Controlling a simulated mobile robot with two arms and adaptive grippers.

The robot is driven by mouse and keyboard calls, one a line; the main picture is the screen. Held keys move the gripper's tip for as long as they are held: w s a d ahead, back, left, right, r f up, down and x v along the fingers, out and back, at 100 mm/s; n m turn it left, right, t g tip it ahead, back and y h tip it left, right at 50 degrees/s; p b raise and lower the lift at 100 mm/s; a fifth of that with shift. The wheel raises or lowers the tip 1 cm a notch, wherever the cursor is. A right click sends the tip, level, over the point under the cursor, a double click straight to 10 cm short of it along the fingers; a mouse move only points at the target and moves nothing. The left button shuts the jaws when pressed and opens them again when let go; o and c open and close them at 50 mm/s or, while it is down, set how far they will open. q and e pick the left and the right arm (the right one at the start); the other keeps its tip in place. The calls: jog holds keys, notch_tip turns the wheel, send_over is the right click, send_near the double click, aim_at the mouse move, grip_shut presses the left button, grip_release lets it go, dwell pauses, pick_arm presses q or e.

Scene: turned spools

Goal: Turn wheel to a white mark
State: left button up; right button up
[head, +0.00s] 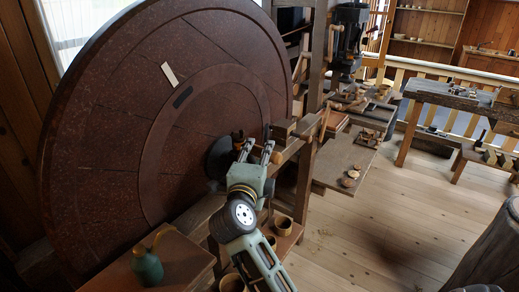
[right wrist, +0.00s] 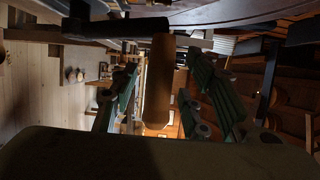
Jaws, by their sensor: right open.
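The large dark red wheel (head: 110,120) fills the left of the head view. A white mark (head: 169,74) sits on its upper face, and a short black mark (head: 182,97) lies a little below and right of it, apart from it. A dark hub (head: 219,157) is at the wheel's right. My right gripper (head: 257,146) is in front of the hub, its fingers open. In the right wrist view a wooden handle (right wrist: 159,80) stands between the two spread fingers, with a gap visible on each side. A dark bar (right wrist: 115,27) crosses its far end. My left gripper is not in view.
A green oil can (head: 147,266) stands on a wooden box at the lower left. Wooden cups (head: 282,225) sit below my right arm. A bench with turned pieces (head: 348,165) is right of the wheel. Open plank floor (head: 370,225) lies at the right.

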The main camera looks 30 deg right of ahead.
jog(key=shift+x, duration=1.05)
jog(key=shift+c, duration=0.2)
grip_shut()
